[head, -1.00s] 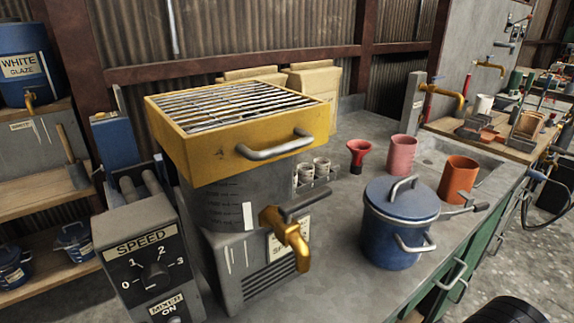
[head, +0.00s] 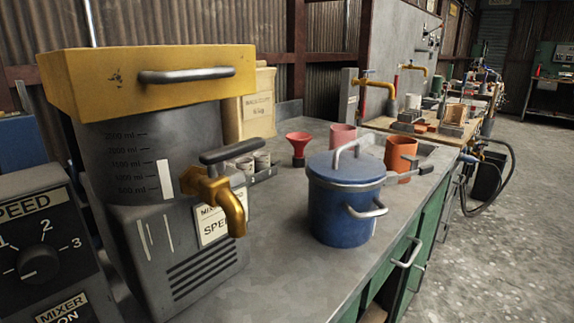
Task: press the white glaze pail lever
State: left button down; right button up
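The white glaze pail is not in the head view now. On the left stands a mixer (head: 165,240) with a grey measuring vessel (head: 125,165) marked in ml and a yellow top box (head: 150,80) with a metal handle. A brass tap (head: 222,200) with a dark lever (head: 230,150) sticks out of the vessel's front right. A blue lidded pot (head: 340,205) stands on the bench to the right of the tap. Neither of my grippers is in view.
A speed dial box (head: 45,240) stands at the left edge. A red funnel (head: 299,145), a pink cup (head: 342,137) and an orange cup (head: 400,155) stand on the grey bench (head: 290,270). Open concrete floor (head: 500,240) lies to the right.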

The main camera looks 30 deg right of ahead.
aim_at(426, 170)
jog(key=l+z, duration=0.2)
jog(key=z, duration=0.25)
jog(key=l+z, duration=0.25)
jog(key=z, duration=0.25)
jog(key=l+z, duration=0.2)
jog(key=z, duration=0.25)
jog(key=i+j, duration=0.05)
